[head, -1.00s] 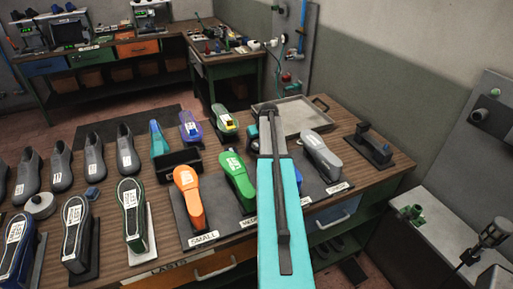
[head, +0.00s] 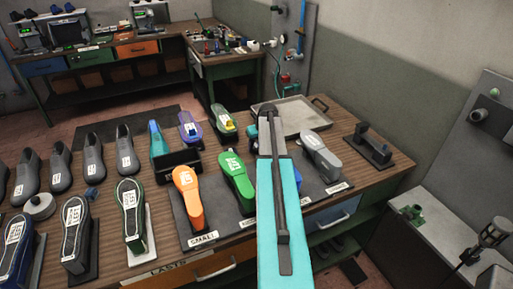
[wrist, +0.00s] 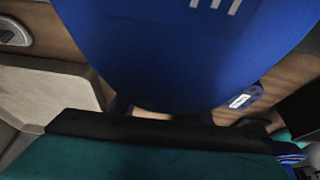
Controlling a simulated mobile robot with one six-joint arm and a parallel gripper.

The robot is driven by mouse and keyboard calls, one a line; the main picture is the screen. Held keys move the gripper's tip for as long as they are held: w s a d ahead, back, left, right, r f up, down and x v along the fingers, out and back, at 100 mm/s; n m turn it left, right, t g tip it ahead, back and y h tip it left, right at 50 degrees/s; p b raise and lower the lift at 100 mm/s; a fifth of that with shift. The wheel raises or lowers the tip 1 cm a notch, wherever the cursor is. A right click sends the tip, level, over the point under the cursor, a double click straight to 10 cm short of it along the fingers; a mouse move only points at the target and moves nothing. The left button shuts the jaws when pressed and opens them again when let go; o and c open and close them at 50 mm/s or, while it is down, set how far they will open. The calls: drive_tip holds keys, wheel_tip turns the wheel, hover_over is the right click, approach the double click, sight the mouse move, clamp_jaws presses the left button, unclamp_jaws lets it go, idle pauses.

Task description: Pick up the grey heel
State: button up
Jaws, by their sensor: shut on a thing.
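My gripper shows in the wrist view (wrist: 185,118), close to a large smooth blue last with white bar marks (wrist: 190,50). The blue last fills the upper middle between the dark jaw parts, and the jaws appear shut on it. The contact itself is hard to see. In the head view my own arm hides most of the gripper. A grey last-shaped piece with a white mark (head: 320,156) stands at the right end of the front row, apart from the gripper. I cannot make out a separate grey heel for certain.
An orange last (head: 187,195) and a green last (head: 237,180) stand left of my arm. A grey tray (head: 290,117) lies behind, and a dark jig (head: 373,147) stands at the right. Shoes and several soles crowd the left. Bare wood lies around the jig.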

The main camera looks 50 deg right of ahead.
sight(257, 147)
drive_tip(key=shift+r, duration=0.15)
wheel_tip(257, 147, up, 10)
drive_tip(key=b, duration=0.3)
drive_tip(key=shift+b, duration=0.4)
idle(0.6)
drive_tip(key=w+a+b, duration=0.1)
drive_tip(key=w+a, duration=0.1)
drive_tip(key=a, duration=0.7)
drive_tip(key=w+a+r+n+b, duration=0.1)
drive_tip(key=w+a, duration=0.1)
drive_tip(key=a, duration=0.7)
drive_tip(key=w+a+n+b, duration=0.1)
drive_tip(key=w+a, duration=0.2)
drive_tip(key=a, duration=0.6)
drive_tip(key=shift+a+r+y, duration=0.25)
drive_tip(key=shift+r+y, duration=0.05)
drive_tip(key=shift+y, duration=0.1)
drive_tip(key=s+a+b, duration=0.1)
drive_tip(key=a, duration=0.8)
drive_tip(key=s+a+n+b, duration=0.1)
drive_tip(key=s+a, duration=0.1)
drive_tip(key=a, duration=0.6)
drive_tip(key=s+a+n+b, duration=0.1)
drive_tip(key=a, duration=0.8)
drive_tip(key=shift+s+a+r+y, duration=0.25)
drive_tip(key=shift+a+r+y, duration=0.1)
drive_tip(key=shift+r+y, duration=0.05)
drive_tip(key=shift+s+a, duration=0.1)
drive_tip(key=shift+a, duration=0.25)
